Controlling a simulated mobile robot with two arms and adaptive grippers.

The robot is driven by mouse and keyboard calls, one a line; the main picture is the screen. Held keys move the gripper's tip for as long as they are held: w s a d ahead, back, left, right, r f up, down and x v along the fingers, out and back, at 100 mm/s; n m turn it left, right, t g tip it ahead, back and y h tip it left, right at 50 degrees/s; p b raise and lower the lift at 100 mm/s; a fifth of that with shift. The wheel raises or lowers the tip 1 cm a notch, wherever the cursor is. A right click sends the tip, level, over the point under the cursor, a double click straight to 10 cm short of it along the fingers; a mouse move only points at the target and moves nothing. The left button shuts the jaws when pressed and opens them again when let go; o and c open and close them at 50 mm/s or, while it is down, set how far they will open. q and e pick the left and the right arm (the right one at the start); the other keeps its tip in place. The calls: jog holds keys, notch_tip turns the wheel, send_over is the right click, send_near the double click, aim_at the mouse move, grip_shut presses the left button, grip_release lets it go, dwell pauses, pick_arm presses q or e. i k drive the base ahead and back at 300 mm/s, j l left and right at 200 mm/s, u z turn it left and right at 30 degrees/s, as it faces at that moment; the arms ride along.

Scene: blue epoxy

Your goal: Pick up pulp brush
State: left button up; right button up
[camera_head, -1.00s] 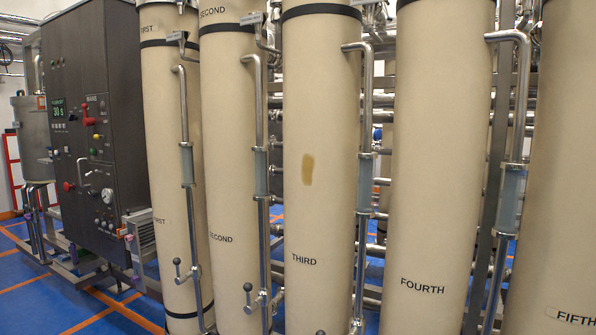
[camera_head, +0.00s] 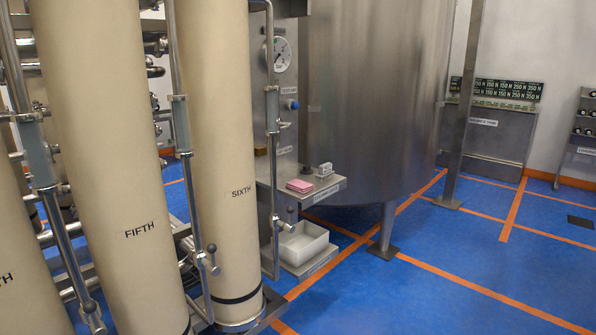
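A small steel shelf (camera_head: 330,190) sticks out beside the column marked SIXTH. On it lie a pink stack like pads or cloths (camera_head: 300,186) and a small pale grey-white item (camera_head: 325,169) behind it to the right. The pale item may be the pulp brush, but it is too small to tell. Neither of my grippers shows in the head view.
A white open bin (camera_head: 318,242) sits on a low ledge under the shelf. The column marked SIXTH (camera_head: 217,120) and its pipes stand left. A big steel tank (camera_head: 375,100) on legs stands behind.

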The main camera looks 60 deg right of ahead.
aim_at(325, 173)
jog(key=z, duration=2)
